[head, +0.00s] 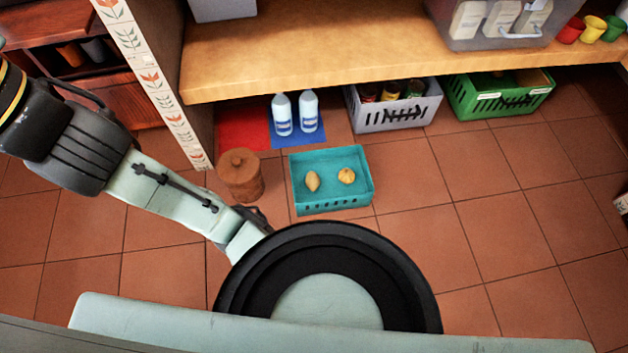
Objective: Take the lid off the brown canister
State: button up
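The brown canister (241,186) stands upright on the tiled floor, left of the teal basket. Its brown lid (238,158), with a small knob on top, sits on it. My arm crosses the left side of the head view, below and left of the canister. A small dark part at its far end seems to be my gripper (256,217). It shows just below the canister in the picture. It is too small and partly hidden to tell its finger opening or whether it touches anything.
A teal basket (334,203) with two yellowish items stands right of the canister. Two white bottles (296,115), a grey crate (432,109) and a green crate (498,108) stand under the wooden counter (330,45). A tiled post (160,85) rises behind the canister. Floor at right is clear.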

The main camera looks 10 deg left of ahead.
aim_at(238, 166)
jog(key=u, duration=0.8)
